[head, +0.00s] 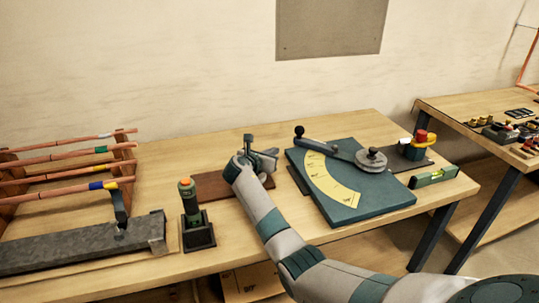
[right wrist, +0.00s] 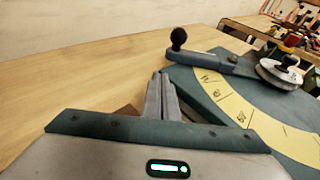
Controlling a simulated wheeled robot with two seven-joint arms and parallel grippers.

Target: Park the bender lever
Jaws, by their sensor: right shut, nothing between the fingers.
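The bender is a teal plate (head: 375,195) with a yellow angle scale (head: 326,178) and a round grey hub (head: 371,158). Its grey lever (head: 330,147) runs from the hub to the upper left and ends in a black knob (head: 299,130). In the right wrist view the lever (right wrist: 212,62) and knob (right wrist: 179,38) stand beyond and to the right of the fingers. My right gripper (head: 271,158) is shut and empty, left of the plate and apart from the knob; its fingers (right wrist: 160,80) show together in the wrist view. My left gripper is not in view.
A green torch-like tool (head: 190,202) in a dark stand and a rack of copper pipes (head: 65,168) are at left. A brown board (head: 212,187) lies under my right gripper. A green level (head: 434,177) and a red-topped item (head: 421,137) are right of the bender.

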